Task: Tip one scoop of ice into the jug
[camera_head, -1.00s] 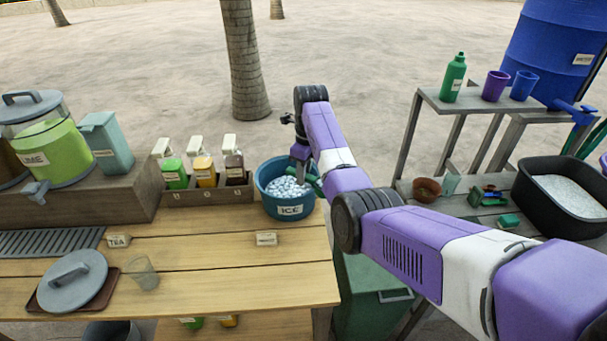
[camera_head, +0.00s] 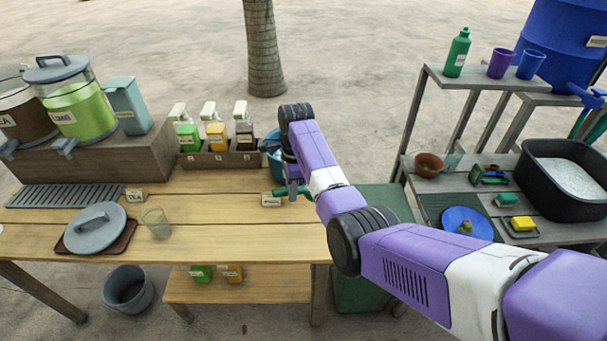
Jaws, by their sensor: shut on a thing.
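My gripper (camera_head: 291,181) is shut on a green scoop (camera_head: 302,190), held in front of the ice tub, near a small label card on the counter. My arm hides part of the scoop, and I cannot tell whether ice is in it. The blue ice tub (camera_head: 271,147) stands at the back right of the wooden counter, mostly hidden behind my arm. A grey-blue jug (camera_head: 127,107) stands upright on the raised wooden stand at the left, beside the green drink dispenser. The jug's inside is not visible.
Several pump bottles (camera_head: 215,138) stand in a wooden rack between jug and tub. Two drink dispensers (camera_head: 80,112) stand left of the jug. A clear glass (camera_head: 157,223) and a grey lid (camera_head: 95,229) are on the front left counter (camera_head: 240,241). The middle of the counter is clear.

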